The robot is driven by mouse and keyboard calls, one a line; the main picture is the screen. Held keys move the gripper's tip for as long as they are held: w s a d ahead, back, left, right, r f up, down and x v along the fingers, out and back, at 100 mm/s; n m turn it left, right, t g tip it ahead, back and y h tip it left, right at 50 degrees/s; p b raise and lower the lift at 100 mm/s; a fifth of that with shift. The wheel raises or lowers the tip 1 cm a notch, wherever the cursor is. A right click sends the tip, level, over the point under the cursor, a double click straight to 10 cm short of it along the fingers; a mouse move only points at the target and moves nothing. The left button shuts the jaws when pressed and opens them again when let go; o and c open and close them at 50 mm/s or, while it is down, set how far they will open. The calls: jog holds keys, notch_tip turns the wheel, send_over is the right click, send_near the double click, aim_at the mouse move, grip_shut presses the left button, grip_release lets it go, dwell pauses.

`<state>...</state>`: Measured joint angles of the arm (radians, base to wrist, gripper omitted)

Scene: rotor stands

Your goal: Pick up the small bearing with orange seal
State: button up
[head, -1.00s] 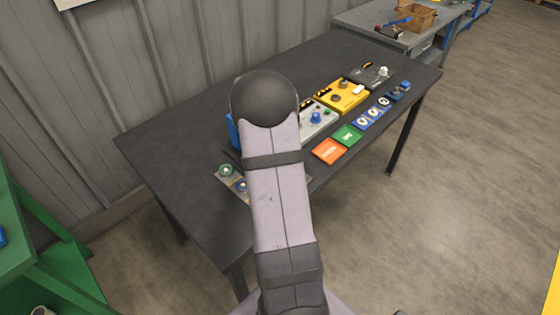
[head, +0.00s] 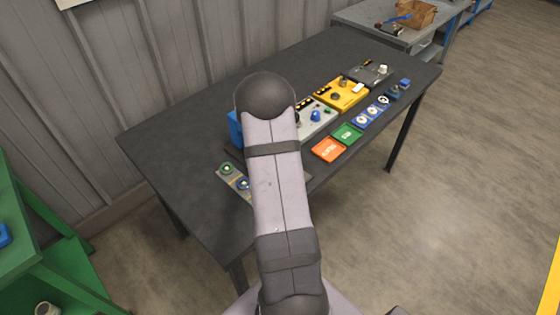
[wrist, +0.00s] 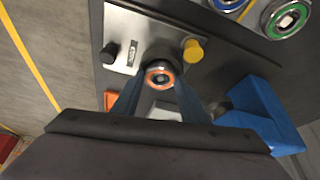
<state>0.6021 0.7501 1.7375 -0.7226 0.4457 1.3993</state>
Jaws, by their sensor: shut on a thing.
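The small bearing with orange seal (wrist: 159,76) shows in the wrist view as an orange ring around a pale centre. It sits between the fingertips of my gripper (wrist: 158,88), which is shut on it. The bearing is in front of a grey metal plate (wrist: 150,30) with a black knob and a yellow knob. I cannot tell whether it touches anything below. In the head view my arm hides the gripper and this bearing.
A green-ringed bearing (wrist: 285,18) and a blue-ringed bearing (wrist: 229,5) sit nearby; they also show on a grey strip (head: 231,177). A blue block (wrist: 262,115) stands close at right. Rotor stands, including a yellow one (head: 350,92), and coloured plates occupy the dark table's (head: 165,135) right.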

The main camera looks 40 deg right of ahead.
notch_tip(320, 180, up, 10)
jog(key=b, duration=0.2)
jog(key=shift+b, duration=0.35)
jog(key=shift+r, duration=0.2)
jog(key=shift+r+p, duration=0.75)
jog(key=shift+r, duration=0.6)
